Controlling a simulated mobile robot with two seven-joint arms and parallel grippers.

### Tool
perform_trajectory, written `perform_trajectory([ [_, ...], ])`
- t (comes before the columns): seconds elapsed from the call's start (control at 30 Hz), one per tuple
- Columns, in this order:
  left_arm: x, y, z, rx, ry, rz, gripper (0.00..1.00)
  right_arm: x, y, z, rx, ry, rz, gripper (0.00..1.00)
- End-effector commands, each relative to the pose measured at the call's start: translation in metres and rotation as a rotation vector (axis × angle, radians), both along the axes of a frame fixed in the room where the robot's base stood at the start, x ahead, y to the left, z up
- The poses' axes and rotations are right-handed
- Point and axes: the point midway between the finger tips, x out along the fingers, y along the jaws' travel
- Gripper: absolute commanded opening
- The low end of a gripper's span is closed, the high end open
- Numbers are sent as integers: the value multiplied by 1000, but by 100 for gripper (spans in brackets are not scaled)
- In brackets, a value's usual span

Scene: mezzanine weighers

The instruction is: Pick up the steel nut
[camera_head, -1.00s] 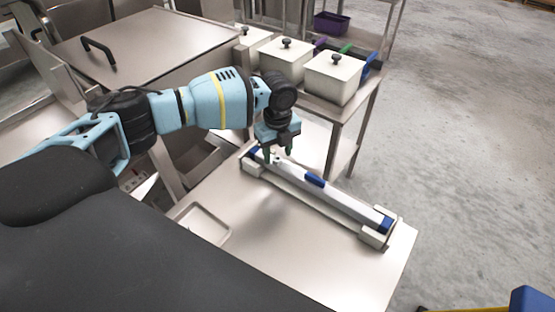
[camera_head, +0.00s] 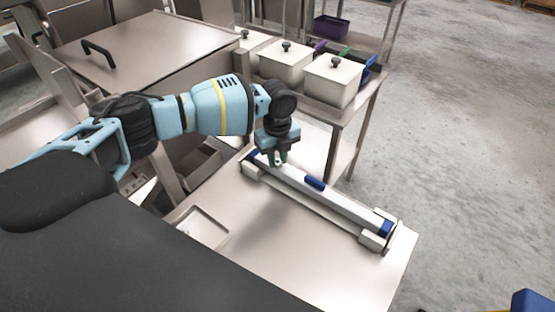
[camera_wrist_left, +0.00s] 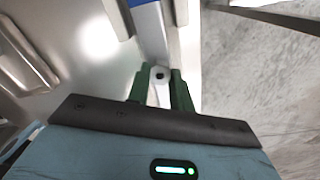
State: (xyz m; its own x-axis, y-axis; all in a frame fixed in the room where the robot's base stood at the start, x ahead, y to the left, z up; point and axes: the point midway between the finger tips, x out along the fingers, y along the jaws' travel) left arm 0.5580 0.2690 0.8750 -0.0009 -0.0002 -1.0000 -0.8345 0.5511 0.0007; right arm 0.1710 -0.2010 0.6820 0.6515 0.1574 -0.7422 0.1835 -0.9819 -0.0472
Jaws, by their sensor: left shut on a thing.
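The steel nut (camera_wrist_left: 160,74) is a small pale ring with a dark hole, between the green fingertips in the left wrist view. My left gripper (camera_wrist_left: 160,83) is shut on it, one finger on each side. In the head view the left gripper (camera_head: 278,160) points down over the far left end of the long pale bar fixture on the steel table. The nut is too small there to make out clearly. I cannot tell whether the nut touches the bar below. My right gripper is not in view.
The bar fixture (camera_head: 345,206) has blue parts and pale end blocks. A shallow tray (camera_head: 203,228) lies on the table (camera_head: 290,255) to its left. Lidded white containers (camera_head: 331,80) stand on a shelf behind. The table's front is clear.

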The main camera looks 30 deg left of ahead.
Motion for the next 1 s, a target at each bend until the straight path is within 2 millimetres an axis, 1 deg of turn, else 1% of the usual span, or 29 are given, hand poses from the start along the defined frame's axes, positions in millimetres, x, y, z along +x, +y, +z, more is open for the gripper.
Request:
perform_trajectory([
  [0.17,1,0,9,0,-1,0,0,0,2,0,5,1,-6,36],
  [0.27,1,0,20,-1,-3,-1,0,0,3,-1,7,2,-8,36],
  [0.37,1,0,36,-1,-3,-1,0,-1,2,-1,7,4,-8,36],
  [0.47,-15,14,38,2,-1,2,0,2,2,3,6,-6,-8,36],
  [0.8,-84,67,45,3,-1,2,0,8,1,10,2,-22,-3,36],
  [1.0,-111,87,48,1,-1,1,0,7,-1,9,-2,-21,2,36],
])
